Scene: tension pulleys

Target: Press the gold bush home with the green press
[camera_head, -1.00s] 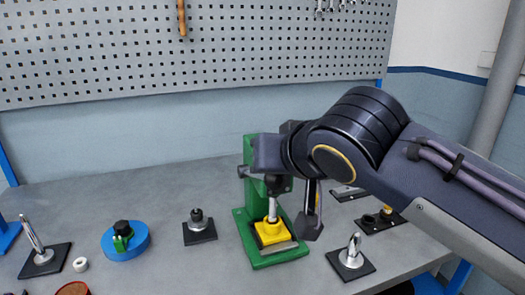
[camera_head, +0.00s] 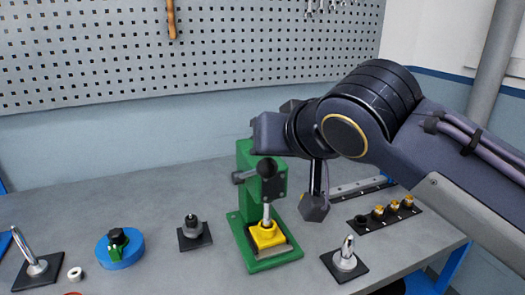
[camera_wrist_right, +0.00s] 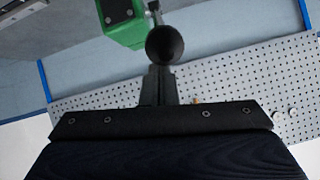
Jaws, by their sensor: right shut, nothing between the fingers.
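The green press (camera_head: 246,155) stands mid-bench, with a black ball knob (camera_head: 266,168) on its lever. A yellow block (camera_head: 266,234) sits on its base under the silver ram (camera_head: 267,214), which appears to reach its top. I cannot make out a gold bush in the block. My right gripper is just above the knob. In the right wrist view its narrow fingers (camera_wrist_right: 160,74) are shut and empty, with the knob (camera_wrist_right: 165,45) in front of their tips; contact is unclear. My left gripper is out of view.
Right of the press are a black rack (camera_head: 378,222) with several gold pieces (camera_head: 394,206) and a black plate with a silver post (camera_head: 346,252).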

